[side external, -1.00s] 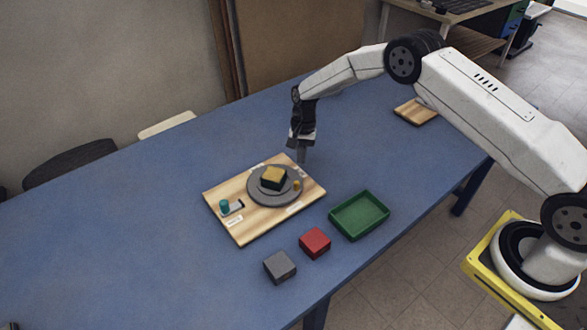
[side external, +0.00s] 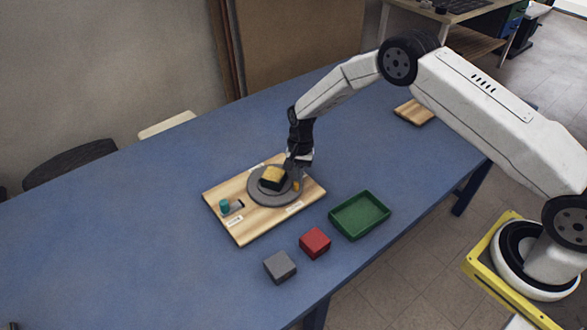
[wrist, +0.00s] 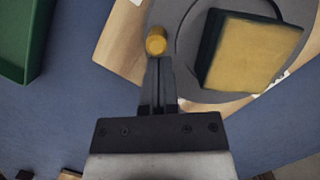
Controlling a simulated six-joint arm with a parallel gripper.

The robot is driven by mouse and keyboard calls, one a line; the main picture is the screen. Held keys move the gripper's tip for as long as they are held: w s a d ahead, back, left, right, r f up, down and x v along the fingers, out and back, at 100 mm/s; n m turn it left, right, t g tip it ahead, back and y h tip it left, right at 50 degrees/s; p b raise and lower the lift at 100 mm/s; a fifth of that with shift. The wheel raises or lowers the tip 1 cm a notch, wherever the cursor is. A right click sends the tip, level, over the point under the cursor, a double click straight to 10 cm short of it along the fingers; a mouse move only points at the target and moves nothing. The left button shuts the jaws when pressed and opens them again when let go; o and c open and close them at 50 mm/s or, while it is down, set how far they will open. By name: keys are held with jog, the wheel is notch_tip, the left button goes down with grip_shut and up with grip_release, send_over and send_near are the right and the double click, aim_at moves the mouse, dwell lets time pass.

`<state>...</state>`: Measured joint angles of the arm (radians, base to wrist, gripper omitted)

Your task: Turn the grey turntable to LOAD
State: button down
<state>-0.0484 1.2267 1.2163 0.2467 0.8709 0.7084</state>
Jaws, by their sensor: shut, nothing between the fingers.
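The grey turntable (side external: 258,198) is a flat disc on a wooden board (side external: 247,230). A dark box with a yellow top (side external: 272,177) sits on it. A small yellow peg (side external: 297,186) stands near its rim; it also shows in the wrist view (wrist: 156,41). My gripper (side external: 292,178) is shut and empty, low over the turntable's right rim. In the wrist view my fingertips (wrist: 157,60) are right beside the peg; I cannot tell whether they touch it. White labels lie on the board, too small to read.
A teal knob (side external: 225,206) with a slot is at the board's left. A green tray (side external: 360,215), a red block (side external: 314,243) and a grey block (side external: 280,267) lie to the right and front. A wooden piece (side external: 414,112) lies farther back. The table's left is clear.

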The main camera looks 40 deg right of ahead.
aim_at(296, 184)
jog(key=shift+s+a+m, duration=0.25)
jog(key=shift+m, duration=0.35)
jog(key=shift+s+a+m, duration=0.25)
jog(key=shift+m, duration=0.35)
dwell(0.4)
jog(key=shift+s+a+m+t+y, duration=0.15)
jog(key=shift+s+a+m+t, duration=0.15)
jog(key=shift+m, duration=0.4)
jog(key=shift+s+a+m+t+y, duration=0.2)
jog(key=shift+a+m, duration=0.2)
jog(key=shift+m, duration=0.3)
jog(key=shift+s+a, duration=0.1)
jog(key=shift+a, duration=0.2)
jog(key=shift+d, duration=0.65)
jog(key=d, duration=0.1)
jog(key=w+d, duration=0.1)
jog(key=d, duration=0.1)
jog(key=shift+r, duration=0.2)
jog(key=v, duration=0.9)
jog(key=shift+r, duration=0.3)
